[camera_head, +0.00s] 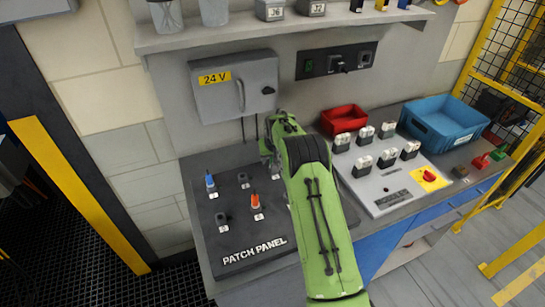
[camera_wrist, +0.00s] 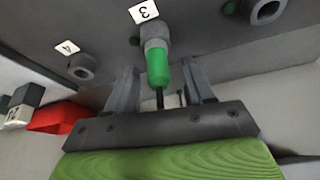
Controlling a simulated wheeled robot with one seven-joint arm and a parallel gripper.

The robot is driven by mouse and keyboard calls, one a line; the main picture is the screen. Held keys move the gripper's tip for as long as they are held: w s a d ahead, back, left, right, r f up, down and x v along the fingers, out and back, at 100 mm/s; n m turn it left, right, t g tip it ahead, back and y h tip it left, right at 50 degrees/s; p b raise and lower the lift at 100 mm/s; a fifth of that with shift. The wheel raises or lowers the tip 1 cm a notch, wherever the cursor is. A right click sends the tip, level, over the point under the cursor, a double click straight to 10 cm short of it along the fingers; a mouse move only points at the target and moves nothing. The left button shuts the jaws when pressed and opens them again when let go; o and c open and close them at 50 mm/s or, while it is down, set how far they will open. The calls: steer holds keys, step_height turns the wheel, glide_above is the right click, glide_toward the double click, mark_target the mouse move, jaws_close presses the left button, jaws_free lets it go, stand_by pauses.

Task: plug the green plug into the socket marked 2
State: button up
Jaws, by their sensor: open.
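The green plug (camera_wrist: 157,62) stands in a grey socket beside the label 3 in the wrist view. My gripper (camera_wrist: 160,70) is open, with one finger on each side of the plug and gaps visible between. A socket (camera_wrist: 82,66) with the label 4 is at the left, and another socket (camera_wrist: 266,9) at the upper right has no readable label. In the head view my arm hides the green plug. The patch panel (camera_head: 275,258) shows empty sockets (camera_head: 243,180) and (camera_head: 222,219); I cannot read their labels.
A blue plug (camera_head: 210,184) and an orange plug (camera_head: 255,201) stand on the panel. A grey 24 V box (camera_head: 235,95) is on the wall behind. Right of my arm are a red bin (camera_head: 343,119), a switch panel (camera_head: 385,203) and a blue crate (camera_head: 440,125).

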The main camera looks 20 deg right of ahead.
jaws_close()
steer(key=shift+r+p, duration=0.8)
steer(key=shift+r, duration=0.85)
steer(key=shift+r, duration=0.1)
steer(key=shift+r+p, duration=1.25)
steer(key=shift+r, duration=0.8)
steer(key=shift+f, duration=0.1)
steer(key=shift+f, duration=0.15)
